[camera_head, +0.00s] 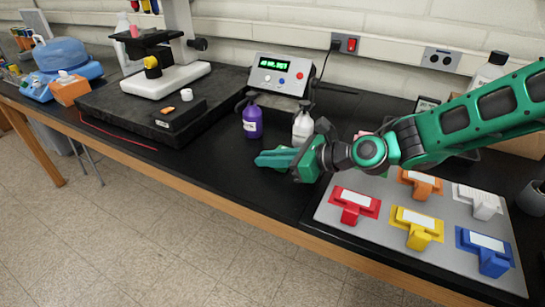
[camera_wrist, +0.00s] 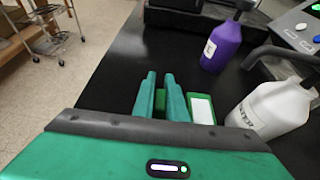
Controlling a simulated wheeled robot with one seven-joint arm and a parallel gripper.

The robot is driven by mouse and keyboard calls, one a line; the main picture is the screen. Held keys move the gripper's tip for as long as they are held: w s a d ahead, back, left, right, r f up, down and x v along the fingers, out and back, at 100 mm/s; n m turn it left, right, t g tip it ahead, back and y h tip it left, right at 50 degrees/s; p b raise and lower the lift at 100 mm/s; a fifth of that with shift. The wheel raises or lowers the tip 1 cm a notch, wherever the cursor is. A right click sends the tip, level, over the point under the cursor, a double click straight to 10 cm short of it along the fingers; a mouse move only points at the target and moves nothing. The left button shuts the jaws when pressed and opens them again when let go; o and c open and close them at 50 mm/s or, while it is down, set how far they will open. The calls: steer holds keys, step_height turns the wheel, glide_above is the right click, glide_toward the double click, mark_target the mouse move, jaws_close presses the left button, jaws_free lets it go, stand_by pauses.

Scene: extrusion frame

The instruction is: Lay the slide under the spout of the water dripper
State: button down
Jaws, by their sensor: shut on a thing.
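The slide is a green piece with a white label, and in the wrist view its labelled end (camera_wrist: 202,108) shows to the right of my fingertips. My gripper (camera_wrist: 160,98) is shut on its green part, partly hidden by the fingers. In the head view my gripper (camera_head: 275,160) points left, low over the black bench in front of the bottles. The water dripper is a white bottle (camera_head: 303,128) lettered on its side, with a dark spout. It stands close to the right of the slide in the wrist view (camera_wrist: 272,112). Whether the slide touches the bench, I cannot tell.
A purple bottle (camera_head: 252,121) stands left of the white one. A control box (camera_head: 280,76) is behind them. A grey tray (camera_head: 325,212) with several coloured T-shaped pieces lies to the right. A microscope (camera_head: 165,60) stands on a black slab at the left. Bench left of my gripper is clear.

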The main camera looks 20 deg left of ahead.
steer(key=shift+f, duration=0.3)
steer(key=c, duration=1.7)
jaws_free()
steer(key=v, duration=0.9)
steer(key=shift+w+d+r, duration=0.1)
steer(key=shift+d, duration=0.1)
steer(key=shift+d+r, duration=0.25)
steer(key=shift+d, duration=0.35)
